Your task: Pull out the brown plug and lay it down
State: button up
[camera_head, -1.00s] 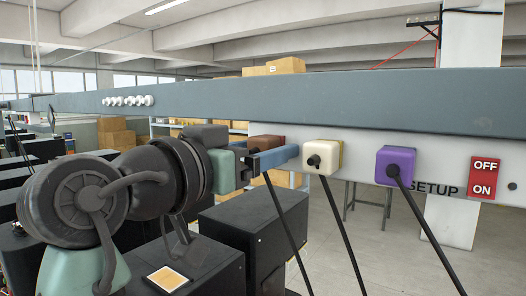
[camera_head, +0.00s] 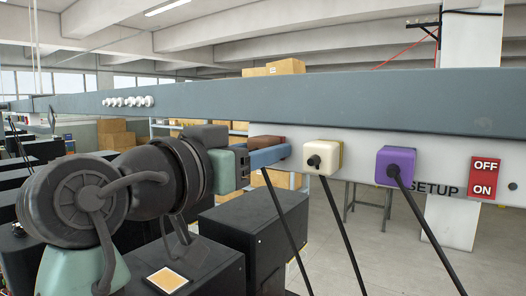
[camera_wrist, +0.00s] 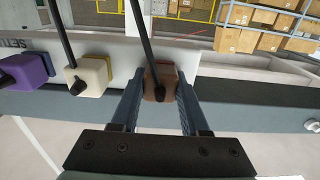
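The brown plug (camera_head: 266,139) sits at the white panel under the grey rail, left of the cream plug (camera_head: 322,155). In the wrist view the brown plug (camera_wrist: 160,83) lies between my two blue fingers, which press close on both sides. My gripper (camera_head: 270,150) is shut on it; the near finger hides its lower front in the head view. Its dark cord (camera_wrist: 139,35) runs from its face. The plug is still at the panel; whether it is seated fully is hidden.
A purple plug (camera_head: 395,165) with a cord is right of the cream one. A red OFF/ON switch (camera_head: 485,178) is at far right. The grey rail (camera_head: 340,103) runs above. Black cabinets (camera_head: 250,230) stand below; one has a tan-topped plate (camera_head: 168,279).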

grip_shut()
jog(key=shift+s+a+f, duration=0.15)
jog(key=shift+a, duration=0.05)
jog(key=v, duration=0.2)
jog(key=shift+s+a+b, duration=0.1)
jog(key=shift+s+b, duration=0.15)
jog(key=shift+b, duration=0.05)
jog(key=shift+v, duration=1.55)
